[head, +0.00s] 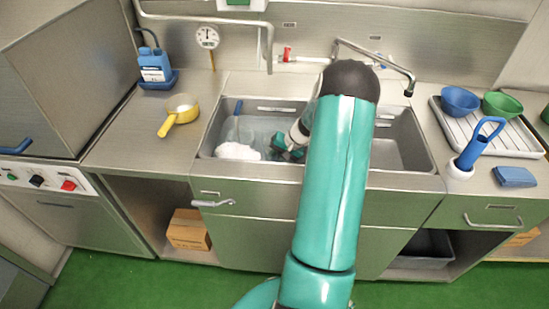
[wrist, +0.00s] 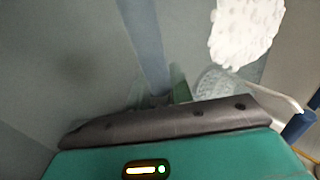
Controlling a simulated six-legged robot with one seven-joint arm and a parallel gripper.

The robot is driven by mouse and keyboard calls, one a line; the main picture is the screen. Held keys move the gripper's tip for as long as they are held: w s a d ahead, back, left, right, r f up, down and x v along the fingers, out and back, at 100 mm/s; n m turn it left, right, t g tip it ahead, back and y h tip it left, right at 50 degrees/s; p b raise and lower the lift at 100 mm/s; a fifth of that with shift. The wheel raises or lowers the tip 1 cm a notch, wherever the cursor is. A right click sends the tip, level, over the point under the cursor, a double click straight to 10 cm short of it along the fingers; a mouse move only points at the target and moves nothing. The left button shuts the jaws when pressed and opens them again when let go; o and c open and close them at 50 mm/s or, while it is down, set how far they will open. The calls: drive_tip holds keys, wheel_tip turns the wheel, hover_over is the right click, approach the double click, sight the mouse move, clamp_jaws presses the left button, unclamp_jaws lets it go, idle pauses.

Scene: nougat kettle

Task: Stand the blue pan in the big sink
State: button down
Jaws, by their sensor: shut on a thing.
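My gripper (head: 288,147) is low inside the left, larger basin of the sink (head: 207,140). In the wrist view my gripper (wrist: 165,97) is shut, its tips mostly hidden behind the dark edge of the hand. A blue-grey strip (wrist: 143,45) runs from the fingertips out of the top of the wrist view. It looks like the handle of the blue pan, held between the fingers. The body of the pan does not show, so I cannot tell whether it touches the basin floor.
White foam (head: 237,151) lies left of my gripper; it also shows in the wrist view (wrist: 247,30). A blue-handled utensil (head: 237,120) leans at the basin's left. A yellow pan (head: 182,108) stands on the left counter. A tap (head: 390,65) is behind.

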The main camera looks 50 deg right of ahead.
drive_tip(key=shift+f, duration=0.3)
drive_tip(key=c, duration=1.1)
unclamp_jaws()
drive_tip(key=shift+c, duration=0.2)
drive_tip(key=v, duration=1.3)
drive_tip(key=shift+r, duration=0.4)
drive_tip(key=shift+s+d, duration=0.1)
